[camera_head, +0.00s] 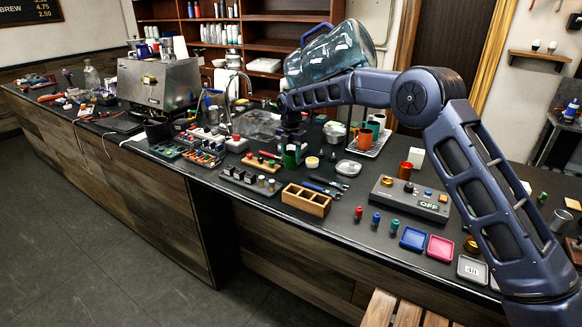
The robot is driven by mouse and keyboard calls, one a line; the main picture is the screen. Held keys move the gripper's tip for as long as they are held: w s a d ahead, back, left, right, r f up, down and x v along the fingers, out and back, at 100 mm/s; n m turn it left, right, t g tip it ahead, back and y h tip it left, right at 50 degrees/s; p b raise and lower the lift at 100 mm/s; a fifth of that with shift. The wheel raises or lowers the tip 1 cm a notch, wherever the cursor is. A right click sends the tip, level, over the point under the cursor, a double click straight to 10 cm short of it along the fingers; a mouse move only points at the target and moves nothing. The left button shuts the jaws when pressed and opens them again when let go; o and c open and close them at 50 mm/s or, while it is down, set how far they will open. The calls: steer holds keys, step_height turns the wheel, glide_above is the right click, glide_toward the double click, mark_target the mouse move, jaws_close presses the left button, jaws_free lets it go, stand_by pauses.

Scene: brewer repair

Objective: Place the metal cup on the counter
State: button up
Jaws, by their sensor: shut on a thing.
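My gripper (291,147) is at the end of my arm, low over the middle of the counter (165,172). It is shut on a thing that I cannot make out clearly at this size. A small green container (291,160) shows right at the fingertips; I cannot tell whether the fingers hold it or only hide part of it. A plain grey metal cup (560,220) stands upright near the counter's right end, well apart from my gripper. I cannot tell whether another metal cup is behind the fingers.
A wooden divided box (306,199), a grey control box (409,199), and blue (413,239) and pink (440,248) trays line the front edge. A large water jug (330,52) is behind my arm. An espresso machine (158,82) stands left. Small bare patches lie between items.

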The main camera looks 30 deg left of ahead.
mark_target(291, 166)
steer(key=shift+f, duration=2.65)
steer(key=shift+f, duration=0.1)
steer(key=o, duration=1)
step_height(291, 166, up, 12)
